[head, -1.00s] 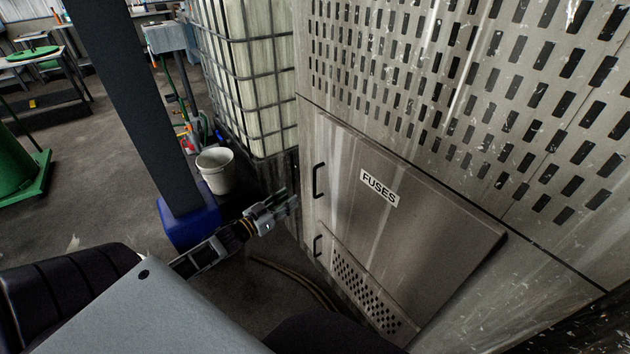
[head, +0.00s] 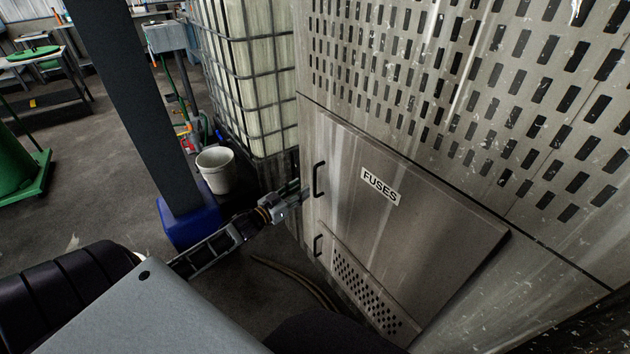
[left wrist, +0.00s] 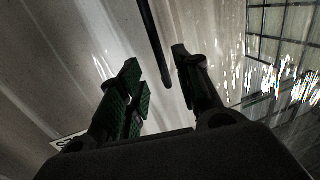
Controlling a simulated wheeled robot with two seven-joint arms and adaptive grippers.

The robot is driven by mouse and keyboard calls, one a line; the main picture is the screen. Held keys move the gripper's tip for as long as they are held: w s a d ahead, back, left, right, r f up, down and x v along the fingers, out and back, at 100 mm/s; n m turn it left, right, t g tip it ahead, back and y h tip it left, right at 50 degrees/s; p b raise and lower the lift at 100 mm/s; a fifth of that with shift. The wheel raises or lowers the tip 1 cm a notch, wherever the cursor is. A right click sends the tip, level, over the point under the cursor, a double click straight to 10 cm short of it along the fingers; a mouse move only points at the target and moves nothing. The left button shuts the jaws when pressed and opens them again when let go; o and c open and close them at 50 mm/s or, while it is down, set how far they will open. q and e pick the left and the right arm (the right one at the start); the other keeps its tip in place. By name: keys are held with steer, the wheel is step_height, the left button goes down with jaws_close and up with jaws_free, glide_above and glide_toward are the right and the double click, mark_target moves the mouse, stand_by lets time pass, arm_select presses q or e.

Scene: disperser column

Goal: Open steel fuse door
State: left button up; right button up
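The steel fuse door (head: 430,230) with a "FUSES" label (head: 380,187) is on the cabinet's front and looks shut. Its black upright handle (head: 318,181) is at the door's left edge. My left gripper (head: 303,190) is right at this handle in the head view. In the left wrist view, my left gripper (left wrist: 158,85) is open, with its two fingers apart. The dark handle bar (left wrist: 154,45) comes down between the fingertips, and I see no clear contact. The right gripper is not in view.
A caged white tank (head: 247,75) and a white bucket (head: 215,170) stand left of the cabinet. A dark post with a blue base (head: 188,222) stands nearer. A hose (head: 295,280) lies on the floor.

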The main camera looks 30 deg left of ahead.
arm_select(q)
steer(key=shift+w, duration=1.2)
steer(key=b, duration=0.1)
glide_above(315, 194)
steer(key=shift+w+a, duration=0.2)
steer(key=shift+w, duration=0.1)
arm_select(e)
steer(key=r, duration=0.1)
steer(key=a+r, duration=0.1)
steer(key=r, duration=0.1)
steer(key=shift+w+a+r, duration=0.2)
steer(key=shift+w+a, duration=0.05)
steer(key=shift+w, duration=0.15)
arm_select(q)
steer(key=c, duration=0.7)
jaws_close()
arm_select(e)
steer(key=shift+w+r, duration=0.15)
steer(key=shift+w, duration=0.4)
